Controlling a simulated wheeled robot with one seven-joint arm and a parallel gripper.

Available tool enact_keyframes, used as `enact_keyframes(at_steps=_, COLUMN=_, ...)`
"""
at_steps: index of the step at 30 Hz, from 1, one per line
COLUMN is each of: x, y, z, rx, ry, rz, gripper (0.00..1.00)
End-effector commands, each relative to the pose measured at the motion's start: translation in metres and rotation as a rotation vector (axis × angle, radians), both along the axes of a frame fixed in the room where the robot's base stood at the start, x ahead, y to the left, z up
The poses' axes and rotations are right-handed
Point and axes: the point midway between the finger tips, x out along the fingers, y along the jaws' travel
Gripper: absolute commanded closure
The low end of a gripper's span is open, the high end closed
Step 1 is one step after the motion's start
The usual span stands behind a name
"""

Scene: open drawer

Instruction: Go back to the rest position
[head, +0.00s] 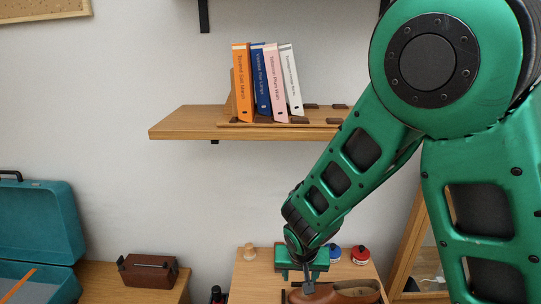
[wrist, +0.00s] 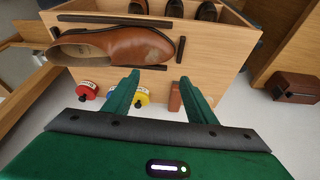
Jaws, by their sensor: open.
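My gripper (head: 308,280) is low at the lower middle of the head view, over a wooden top. In the wrist view my gripper (wrist: 158,92) has its two green fingers spread wide, with nothing held between them. A brown leather shoe (head: 345,292) lies on the wooden surface by the gripper and is cut off by the frame's lower edge. In the wrist view the shoe (wrist: 115,45) lies beyond the fingertips, among dark bars. Whether a finger touches the shoe cannot be told. My green arm hides the right side of the head view.
Round tins, red (head: 360,255) and blue (head: 334,253), stand behind the gripper. A wooden peg (head: 250,252) stands left of it. A brown box (head: 150,270) and an open teal case (head: 38,225) are at left. A wall shelf (head: 180,122) with books is above.

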Motion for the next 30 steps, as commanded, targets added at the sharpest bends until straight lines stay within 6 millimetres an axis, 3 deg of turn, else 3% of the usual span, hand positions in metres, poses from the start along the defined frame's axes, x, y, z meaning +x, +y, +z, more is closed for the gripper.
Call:
enact_keyframes(at_steps=8, x=-0.001, y=-0.075, z=0.038, rx=-0.008, ry=0.055, rz=-0.095, gripper=0.49)
enact_keyframes(at_steps=14, x=-0.023, y=-0.157, z=0.078, rx=-0.004, ry=0.124, rz=-0.192, gripper=0.49)
enact_keyframes(at_steps=21, x=-0.077, y=-0.241, z=0.121, rx=0.022, ry=0.204, rz=-0.292, gripper=0.49)
enact_keyframes(at_steps=30, x=-0.172, y=-0.307, z=0.164, rx=0.084, ry=0.284, rz=-0.397, gripper=0.49)
